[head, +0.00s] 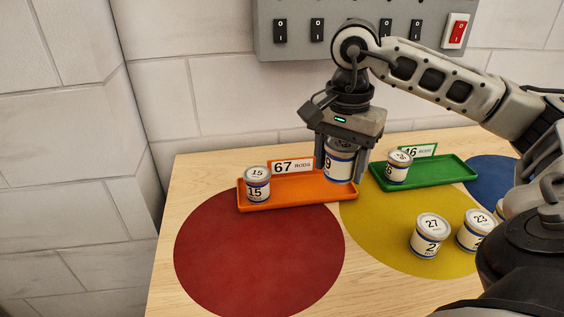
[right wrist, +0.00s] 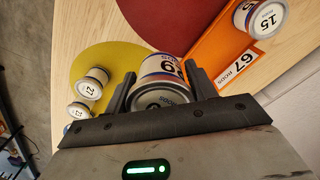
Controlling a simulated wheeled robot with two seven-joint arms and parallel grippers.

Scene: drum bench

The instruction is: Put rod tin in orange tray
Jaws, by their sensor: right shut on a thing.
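My right gripper (head: 341,170) is shut on a white rod tin (head: 339,160) with blue bands and a number of which a 9 shows. The tin is upright over the right end of the orange tray (head: 290,199); I cannot tell whether it touches the tray floor. In the right wrist view the tin (right wrist: 163,82) sits between the fingers (right wrist: 160,84), with the orange tray (right wrist: 205,65) beside it. Another tin marked 15 (head: 257,184) stands in the tray's left part. A sign reading 67 rods (head: 292,166) stands behind the tray. My left gripper is not in view.
A green tray (head: 440,178) to the right holds a tin (head: 398,167), with a 46 rods sign behind. Tins marked 27 (head: 429,236) and 23 (head: 474,230) stand near the yellow disc (head: 375,240). The red disc (head: 258,258) is clear. A switch panel hangs on the wall.

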